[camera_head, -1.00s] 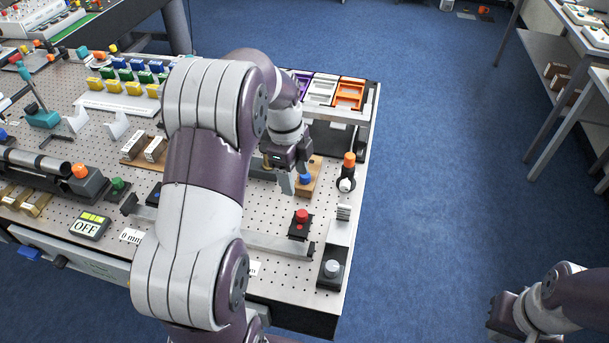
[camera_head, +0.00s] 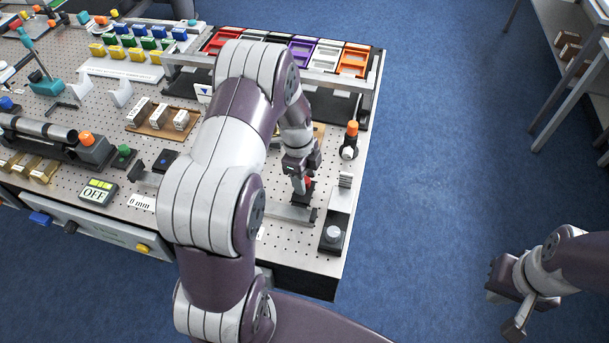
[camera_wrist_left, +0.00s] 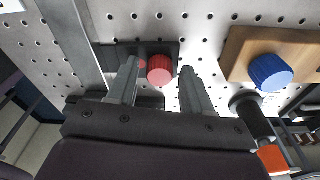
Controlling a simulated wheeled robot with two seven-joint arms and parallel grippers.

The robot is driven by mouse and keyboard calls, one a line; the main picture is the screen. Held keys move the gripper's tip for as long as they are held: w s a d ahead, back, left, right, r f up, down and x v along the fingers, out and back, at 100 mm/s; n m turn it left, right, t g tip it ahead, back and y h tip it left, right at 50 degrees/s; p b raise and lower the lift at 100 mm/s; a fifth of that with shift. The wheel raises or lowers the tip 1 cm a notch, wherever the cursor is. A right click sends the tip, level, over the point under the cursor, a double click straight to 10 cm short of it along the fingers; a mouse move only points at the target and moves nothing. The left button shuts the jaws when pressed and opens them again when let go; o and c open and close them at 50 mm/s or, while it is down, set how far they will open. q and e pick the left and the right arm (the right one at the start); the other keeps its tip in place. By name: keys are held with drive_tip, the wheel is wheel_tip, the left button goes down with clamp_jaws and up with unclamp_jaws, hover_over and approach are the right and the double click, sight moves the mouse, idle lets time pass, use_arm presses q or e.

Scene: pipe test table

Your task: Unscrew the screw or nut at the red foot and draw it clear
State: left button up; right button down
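The red foot is a dark block (camera_wrist_left: 112,57) on the perforated table, with a red ribbed knob (camera_wrist_left: 160,69) at its right end in the left wrist view. In the head view the red knob (camera_head: 307,181) shows only partly, behind my left gripper (camera_head: 300,186). My left gripper's two fingers (camera_wrist_left: 160,80) are apart and point at the knob, one on each side in the picture. Gaps show beside the knob; I see no grip on it. My right gripper (camera_head: 517,320) hangs over the floor at the lower right, away from the table; its finger opening is unclear.
A wooden block with a blue knob (camera_wrist_left: 271,72) stands to the right in the wrist view. A black post with an orange top (camera_head: 351,138) and a block with a grey knob (camera_head: 333,234) stand near the table's right edge. A metal rail (camera_head: 290,213) runs beside the foot.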

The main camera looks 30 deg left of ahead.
use_arm(q)
clamp_jaws()
drive_tip(key=n, duration=0.3)
drive_tip(key=shift+r+p, duration=0.2)
drive_tip(key=shift+p, duration=0.2)
drive_tip(key=shift+n+t, duration=0.3)
drive_tip(key=shift+n, duration=0.6)
drive_tip(key=shift+f, duration=0.15)
drive_tip(key=n, duration=0.1)
drive_tip(key=n+p, duration=0.1)
drive_tip(key=n, duration=0.1)
drive_tip(key=shift+s+r, duration=0.1)
drive_tip(key=shift+r, duration=0.15)
drive_tip(key=shift+n+y+p, duration=0.3)
drive_tip(key=shift+n+p, duration=0.2)
drive_tip(key=shift+n, duration=0.4)
drive_tip(key=shift+f+n+t, duration=0.25)
drive_tip(key=shift+n+t, duration=0.05)
drive_tip(key=shift+n, duration=0.1)
